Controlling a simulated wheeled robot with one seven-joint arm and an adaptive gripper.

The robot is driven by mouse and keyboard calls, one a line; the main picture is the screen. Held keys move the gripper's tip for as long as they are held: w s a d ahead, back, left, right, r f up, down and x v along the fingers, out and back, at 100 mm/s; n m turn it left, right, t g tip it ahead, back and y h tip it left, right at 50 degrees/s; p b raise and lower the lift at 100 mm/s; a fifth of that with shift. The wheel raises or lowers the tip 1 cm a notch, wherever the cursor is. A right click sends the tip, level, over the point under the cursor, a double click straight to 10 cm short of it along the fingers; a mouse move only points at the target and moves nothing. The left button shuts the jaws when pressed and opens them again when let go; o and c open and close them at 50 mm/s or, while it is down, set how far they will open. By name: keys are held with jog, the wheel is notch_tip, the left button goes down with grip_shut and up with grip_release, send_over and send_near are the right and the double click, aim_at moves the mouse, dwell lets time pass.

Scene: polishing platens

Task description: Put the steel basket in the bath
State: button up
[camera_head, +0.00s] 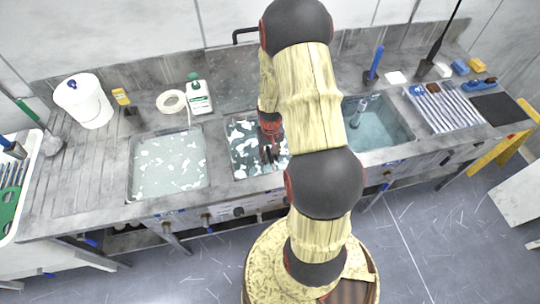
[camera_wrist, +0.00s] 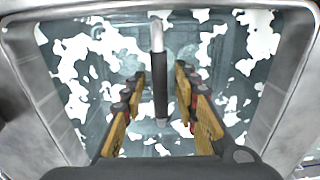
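The steel basket shows in the wrist view as a pale, partly see-through shape low in the foamy water, its outline hard to make out. Its upright-looking steel handle (camera_wrist: 157,38) with a black sleeve crosses the middle of that view. The basket sits inside the middle bath (camera_head: 232,160), whose steel wall (camera_wrist: 282,95) frames the wrist view. My gripper (camera_wrist: 160,84) is open, with one finger on each side of the black sleeve and gaps between. In the head view my gripper (camera_head: 269,153) is down over the middle bath; my arm hides the bath's right side.
A foamy left bath (camera_head: 168,168) and a clearer right bath (camera_head: 385,130) flank it. A white bucket (camera_head: 84,101), white bottle (camera_head: 198,97), tape ring (camera_head: 171,102) and blue-handled brush (camera_head: 374,64) stand along the back. A rack of rods (camera_head: 445,108) is at right.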

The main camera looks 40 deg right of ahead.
jog(key=w+a+r+n+t+p, duration=0.1)
jog(key=a+r, duration=0.2)
jog(key=r, duration=0.8)
jog(key=w+a+r+n+p, duration=0.1)
jog(key=a+r, duration=0.2)
jog(key=r, duration=0.9)
jog(key=s+a+r+n+t, duration=0.2)
jog(key=s+a+r, duration=0.4)
jog(key=a+r, duration=0.3)
jog(key=s+a+r+n+t, duration=0.2)
jog(key=s+a+r, duration=0.4)
jog(key=a+r, duration=0.3)
jog(key=shift+s+a+r+t, duration=0.3)
jog(key=shift+s+r, duration=0.05)
jog(key=shift+r, duration=0.1)
